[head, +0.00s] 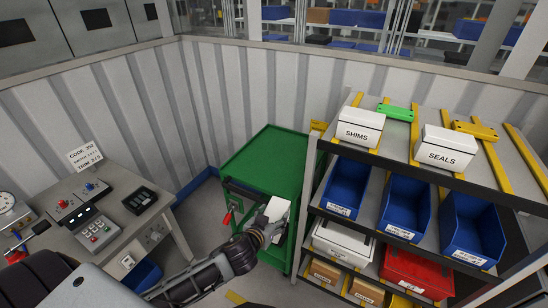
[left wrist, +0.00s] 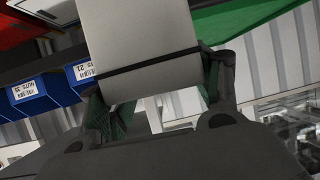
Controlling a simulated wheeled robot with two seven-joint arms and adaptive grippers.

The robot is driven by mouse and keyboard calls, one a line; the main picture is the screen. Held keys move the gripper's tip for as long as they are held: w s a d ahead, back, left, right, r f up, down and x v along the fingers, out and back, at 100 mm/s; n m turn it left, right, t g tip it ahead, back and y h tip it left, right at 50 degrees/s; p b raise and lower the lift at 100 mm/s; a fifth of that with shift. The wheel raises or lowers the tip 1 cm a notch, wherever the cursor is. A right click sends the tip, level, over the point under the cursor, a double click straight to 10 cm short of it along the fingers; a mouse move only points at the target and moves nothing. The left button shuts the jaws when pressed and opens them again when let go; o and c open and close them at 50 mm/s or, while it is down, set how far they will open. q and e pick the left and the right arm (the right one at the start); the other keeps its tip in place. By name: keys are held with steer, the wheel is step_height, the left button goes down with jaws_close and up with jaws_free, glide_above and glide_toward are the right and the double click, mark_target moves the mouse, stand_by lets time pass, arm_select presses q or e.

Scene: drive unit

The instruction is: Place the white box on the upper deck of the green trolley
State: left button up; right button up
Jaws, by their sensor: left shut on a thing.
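The white box (head: 277,208) is in my left gripper (head: 266,226), which is shut on it. In the left wrist view the box (left wrist: 136,38) fills the upper middle, between the two fingers (left wrist: 158,100). The green trolley (head: 268,158) stands left of the shelf rack, its upper deck bare where it shows. A green surface (left wrist: 235,22), probably the trolley, shows at the upper right in the left wrist view. My right gripper is not in view.
A shelf rack with white boxes marked SHIMS (head: 357,130) and SEALS (head: 443,151) and blue bins (head: 404,205) stands close on the right. A red handle (head: 228,215) is at the trolley's left. A control desk (head: 115,222) is on the left; a ribbed wall is behind.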

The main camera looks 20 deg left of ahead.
arm_select(q)
steer(key=shift+w+r, duration=0.8)
steer(key=shift+r, duration=0.15)
steer(key=w+r, duration=0.1)
steer(key=w+a+r, duration=0.1)
steer(key=r, duration=0.1)
steer(key=w+a+r, duration=0.1)
steer(key=shift+w+a+r, duration=0.2)
steer(key=shift+w+r, duration=0.1)
steer(key=shift+w, duration=0.1)
steer(key=w+a+r+n+y, duration=0.1)
steer(key=w+a+r, duration=0.15)
steer(key=a, duration=0.25)
steer(key=w+a+r+n+y+b, duration=0.1)
steer(key=w+a, duration=0.2)
steer(key=a, duration=0.1)
steer(key=w+a+r+y, duration=0.1)
steer(key=w+a+r, duration=0.15)
steer(key=a, duration=0.25)
steer(key=f+m+h, duration=0.1)
steer(key=w+a+f+h, duration=0.1)
steer(key=f, duration=0.1)
steer(key=a+f+m+h, duration=0.1)
steer(key=shift+w+a+f+m+h, duration=0.15)
steer(key=shift+w+f+m+h, duration=0.05)
steer(key=shift+w+m+h, duration=0.1)
steer(key=shift+m+h, duration=0.3)
steer(key=shift+h, duration=0.1)
steer(key=shift+r, duration=0.1)
